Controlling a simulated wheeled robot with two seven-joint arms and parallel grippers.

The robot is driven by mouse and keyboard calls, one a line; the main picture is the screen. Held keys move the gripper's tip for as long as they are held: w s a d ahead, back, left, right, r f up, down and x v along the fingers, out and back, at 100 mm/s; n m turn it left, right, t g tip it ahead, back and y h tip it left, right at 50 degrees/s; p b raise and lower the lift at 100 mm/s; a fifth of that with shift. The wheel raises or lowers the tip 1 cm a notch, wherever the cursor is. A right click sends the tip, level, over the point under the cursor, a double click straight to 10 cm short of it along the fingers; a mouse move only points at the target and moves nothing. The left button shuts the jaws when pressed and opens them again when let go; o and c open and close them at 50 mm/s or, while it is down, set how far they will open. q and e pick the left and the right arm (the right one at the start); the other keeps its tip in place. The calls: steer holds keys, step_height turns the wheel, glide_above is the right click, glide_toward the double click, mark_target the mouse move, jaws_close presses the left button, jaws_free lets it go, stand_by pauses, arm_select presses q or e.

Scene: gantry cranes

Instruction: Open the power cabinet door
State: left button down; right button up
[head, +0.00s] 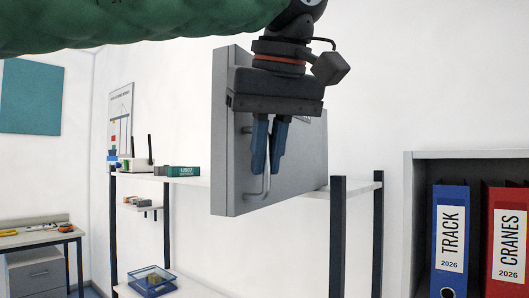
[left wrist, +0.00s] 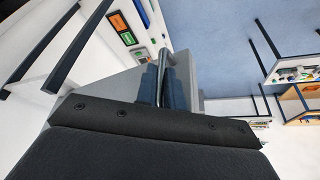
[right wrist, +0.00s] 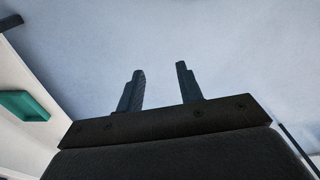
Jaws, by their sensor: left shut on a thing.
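The grey power cabinet (head: 223,150) hangs or stands at the shelf, in the middle of the head view. Its door (head: 305,155) carries a thin metal bar handle (head: 264,185). My left gripper (head: 265,172) comes from above and its blue fingers are shut on the handle. The left wrist view shows the handle (left wrist: 168,62) between the two fingers (left wrist: 164,88). The gripper hides much of the door, and I cannot tell how far the door stands from its frame. My right gripper (right wrist: 160,85) is open and empty, with its fingers apart; the head view does not show it.
A white shelf (head: 190,181) with dark posts stands behind and below the cabinet, holding a green box (head: 183,171) and a router (head: 137,162). A blue tray (head: 152,280) sits lower. A grey bookcase (head: 412,185) with binders stands right.

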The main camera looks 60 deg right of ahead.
arm_select(q)
steer(key=c, duration=1.6)
jaws_free()
steer(key=shift+d+r, duration=0.1)
steer(key=shift+r, duration=0.15)
steer(key=shift+o, duration=0.5)
steer(key=shift+d+f, duration=0.1)
steer(key=shift+f, duration=0.05)
arm_select(e)
steer(key=shift+d, duration=0.35)
